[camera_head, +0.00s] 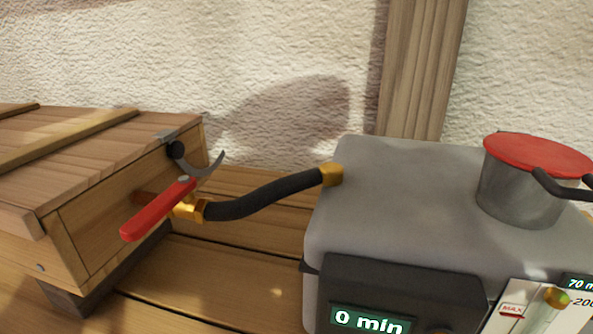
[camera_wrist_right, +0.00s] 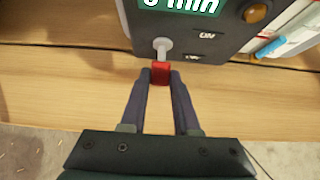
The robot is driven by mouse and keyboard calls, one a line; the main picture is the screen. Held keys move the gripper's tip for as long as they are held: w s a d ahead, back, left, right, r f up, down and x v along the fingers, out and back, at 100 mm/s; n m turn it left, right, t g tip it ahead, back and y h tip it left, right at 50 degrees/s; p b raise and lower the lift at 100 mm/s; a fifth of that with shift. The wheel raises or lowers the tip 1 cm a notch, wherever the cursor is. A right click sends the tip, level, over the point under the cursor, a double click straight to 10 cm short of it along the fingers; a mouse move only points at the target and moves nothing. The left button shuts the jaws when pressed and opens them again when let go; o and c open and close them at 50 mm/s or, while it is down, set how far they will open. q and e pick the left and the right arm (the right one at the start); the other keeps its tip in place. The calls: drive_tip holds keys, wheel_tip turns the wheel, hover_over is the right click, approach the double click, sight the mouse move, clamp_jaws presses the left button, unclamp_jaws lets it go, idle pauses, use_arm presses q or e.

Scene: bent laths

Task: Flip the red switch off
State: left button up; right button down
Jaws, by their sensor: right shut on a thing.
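The red switch (camera_wrist_right: 160,70) shows in the right wrist view as a small red tip on a pale grey stem (camera_wrist_right: 162,48), which comes out of the dark front panel (camera_wrist_right: 185,32) of the grey box. My right gripper (camera_wrist_right: 160,78) has its two fingers around the red tip, one on each side, shut on it. White lettering sits on the panel to the right of the stem, partly legible. In the head view the grey box (camera_head: 400,200) stands at right; the switch lies outside that picture. My left gripper is in neither view.
A black hose (camera_head: 265,195) joins the box to a red-handled valve (camera_head: 158,208) on a wooden crate (camera_head: 110,205). A red-lidded pot (camera_head: 520,195) stands on the box. The panel display (camera_head: 370,320) reads 0 min. An amber knob (camera_wrist_right: 256,13) is right of the switch.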

drive_tip(key=shift+f, duration=0.1)
idle(0.4)
drive_tip(key=c, duration=0.6)
unclamp_jaws()
drive_tip(key=shift+c, duration=0.2)
drive_tip(key=p+v, duration=0.5)
drive_tip(key=v, duration=0.5)
drive_tip(key=shift+f, duration=0.1)
